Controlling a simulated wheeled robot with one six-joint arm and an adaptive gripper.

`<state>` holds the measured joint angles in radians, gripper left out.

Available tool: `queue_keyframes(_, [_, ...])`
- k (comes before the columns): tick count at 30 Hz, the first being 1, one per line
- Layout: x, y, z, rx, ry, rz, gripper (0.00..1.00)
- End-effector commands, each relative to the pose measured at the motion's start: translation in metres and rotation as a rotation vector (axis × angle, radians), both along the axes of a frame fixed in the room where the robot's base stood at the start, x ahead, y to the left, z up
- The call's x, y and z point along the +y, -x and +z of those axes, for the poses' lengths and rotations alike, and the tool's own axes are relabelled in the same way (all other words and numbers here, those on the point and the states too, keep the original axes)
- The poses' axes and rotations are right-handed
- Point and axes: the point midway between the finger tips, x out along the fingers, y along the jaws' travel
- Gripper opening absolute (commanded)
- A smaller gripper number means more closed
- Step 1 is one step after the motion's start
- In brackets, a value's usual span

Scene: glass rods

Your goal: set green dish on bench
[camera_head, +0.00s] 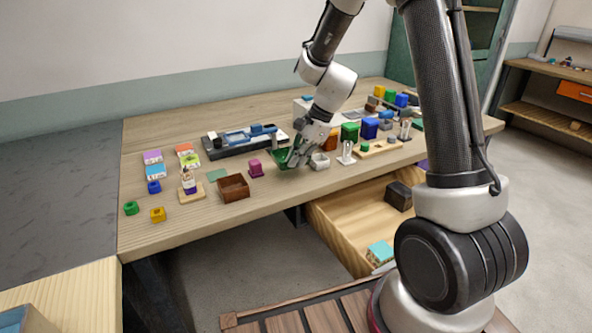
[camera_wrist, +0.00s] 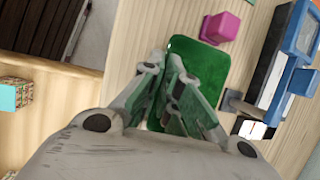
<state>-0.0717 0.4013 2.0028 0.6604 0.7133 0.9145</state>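The green dish (camera_wrist: 210,66) is a shallow rounded tray in the wrist view, directly at my fingertips. In the head view the dish (camera_head: 281,156) shows at the left of my gripper (camera_head: 292,161), partly hidden by the fingers. In the wrist view my gripper (camera_wrist: 163,66) has its fingertips close together, one on each side of the dish's left wall, so it looks shut on that wall. The dish is at or just above the bench (camera_head: 205,215); I cannot tell whether it touches the wood.
A white-grey cup (camera_head: 319,161) is close on the right. A black rack (camera_head: 243,139) lies behind. An open drawer (camera_head: 345,222) juts out in front.

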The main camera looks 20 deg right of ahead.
Motion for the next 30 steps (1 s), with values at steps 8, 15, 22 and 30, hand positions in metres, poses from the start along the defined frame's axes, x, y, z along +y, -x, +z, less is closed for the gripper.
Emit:
queue_keyframes(8, [0.000, 0.000, -0.034, 0.003, -0.001, -0.001, 0.00])
queue_keyframes(15, [0.000, 0.000, -0.039, -0.001, 0.000, 0.000, 0.00])
queue_keyframes(22, [0.000, 0.000, -0.041, -0.001, 0.000, 0.000, 0.19])
queue_keyframes(30, [0.000, 0.000, -0.041, 0.000, 0.000, 0.000, 0.27])
